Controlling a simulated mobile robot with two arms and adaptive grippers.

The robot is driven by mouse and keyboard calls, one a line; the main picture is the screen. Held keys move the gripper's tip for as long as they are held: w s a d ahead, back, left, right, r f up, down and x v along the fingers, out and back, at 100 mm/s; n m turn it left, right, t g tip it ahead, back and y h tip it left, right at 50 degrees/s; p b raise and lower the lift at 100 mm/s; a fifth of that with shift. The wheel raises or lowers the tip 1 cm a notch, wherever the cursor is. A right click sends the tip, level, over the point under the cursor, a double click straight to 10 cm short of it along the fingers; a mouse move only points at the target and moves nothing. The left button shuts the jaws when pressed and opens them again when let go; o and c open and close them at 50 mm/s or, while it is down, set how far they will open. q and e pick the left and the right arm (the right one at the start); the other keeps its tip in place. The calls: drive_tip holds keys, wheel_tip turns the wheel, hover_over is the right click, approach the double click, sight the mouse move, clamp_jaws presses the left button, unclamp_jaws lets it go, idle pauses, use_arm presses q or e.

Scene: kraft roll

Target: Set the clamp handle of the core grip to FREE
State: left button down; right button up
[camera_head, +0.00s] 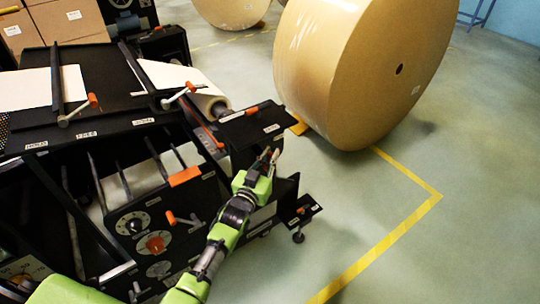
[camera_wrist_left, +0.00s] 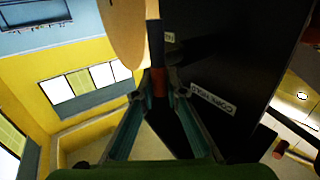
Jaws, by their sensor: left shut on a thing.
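My left gripper (camera_head: 269,155) is at the right end of the black machine, just below a black top plate with a small white label (camera_head: 272,128). In the left wrist view the fingers (camera_wrist_left: 159,84) are closed around the clamp handle (camera_wrist_left: 158,84), a dark bar with a red-orange part. A white label (camera_wrist_left: 212,98) on the black panel beside it appears upside down and seems to read CORE HOLD. The fingers hide part of the handle. I cannot tell which setting it stands at. My right gripper is in neither view.
A large kraft paper roll (camera_head: 350,70) stands on the floor behind the gripper. Other orange-tipped levers (camera_head: 80,110) and a red knob (camera_head: 155,243) are on the machine. A small black shelf (camera_head: 300,209) juts out below right. Floor with yellow lines (camera_head: 390,238) is clear at right.

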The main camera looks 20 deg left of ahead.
use_arm(q)
drive_tip(key=shift+w+d+f+m+g+y+p, duration=0.5)
drive_tip(key=shift+m+g+y, duration=0.65)
drive_tip(key=shift+g, duration=1.2)
drive_tip(key=shift+w+d+f+m+g+y+p, duration=0.2)
drive_tip(key=shift+f+m+g+y+p, duration=0.7)
drive_tip(key=shift+g, duration=1.4)
drive_tip(key=shift+w+d+f+m+g+y+p, duration=0.35)
drive_tip(key=shift+m+g+y, duration=0.95)
drive_tip(key=shift+g, duration=1.05)
drive_tip(key=shift+a, duration=0.1)
drive_tip(key=c, duration=2)
unclamp_jaws()
drive_tip(key=shift+w, duration=0.1)
drive_tip(key=shift+r, duration=0.1)
